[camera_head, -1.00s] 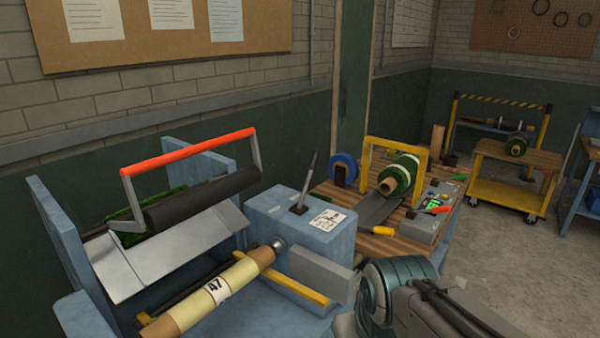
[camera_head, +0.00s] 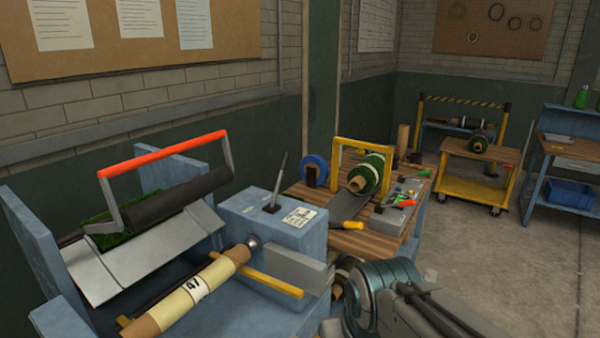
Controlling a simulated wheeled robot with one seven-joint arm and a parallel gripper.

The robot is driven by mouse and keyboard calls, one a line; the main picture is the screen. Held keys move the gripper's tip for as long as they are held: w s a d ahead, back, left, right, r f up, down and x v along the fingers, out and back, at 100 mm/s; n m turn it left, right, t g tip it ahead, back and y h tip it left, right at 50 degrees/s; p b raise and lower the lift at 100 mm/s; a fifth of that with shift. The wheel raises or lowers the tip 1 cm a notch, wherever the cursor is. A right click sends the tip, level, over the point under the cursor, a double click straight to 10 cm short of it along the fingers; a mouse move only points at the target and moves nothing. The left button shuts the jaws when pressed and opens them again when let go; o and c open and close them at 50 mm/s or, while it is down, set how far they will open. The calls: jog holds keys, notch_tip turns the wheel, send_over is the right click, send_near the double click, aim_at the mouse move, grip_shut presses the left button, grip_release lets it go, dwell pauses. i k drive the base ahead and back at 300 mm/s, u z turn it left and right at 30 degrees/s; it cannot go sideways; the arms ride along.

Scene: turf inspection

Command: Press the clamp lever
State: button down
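A blue machine (camera_head: 236,209) fills the left and lower middle of the head view. A thin dark upright lever (camera_head: 279,178) stands on a black base on top of its blue housing, beside a white label. A bar with a red grip (camera_head: 160,152) spans the machine's left part above a dark roller. I cannot tell for sure which of these is the clamp lever. My arm (camera_head: 385,300) enters at the bottom right, apart from both. My gripper's fingertips are not visible.
A yellow-marked roll (camera_head: 190,296) labelled 47 lies along the machine's front. A grey block (camera_head: 299,270) and yellow bar (camera_head: 272,283) project there. Behind stands a wooden bench (camera_head: 374,241) with a green roll and tools. A yellow cart (camera_head: 475,190) stands farther back. Floor at right is clear.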

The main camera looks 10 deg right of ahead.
aim_at(284, 160)
jog(key=u, duration=0.05)
jog(key=k, duration=1.15)
jog(key=z, duration=0.3)
jog(key=i, duration=0.3)
jog(key=z, duration=1.1)
jog(key=i, duration=1.95)
jog(key=u, duration=1.4)
jog(key=i, duration=0.45)
jog(key=u, duration=0.35)
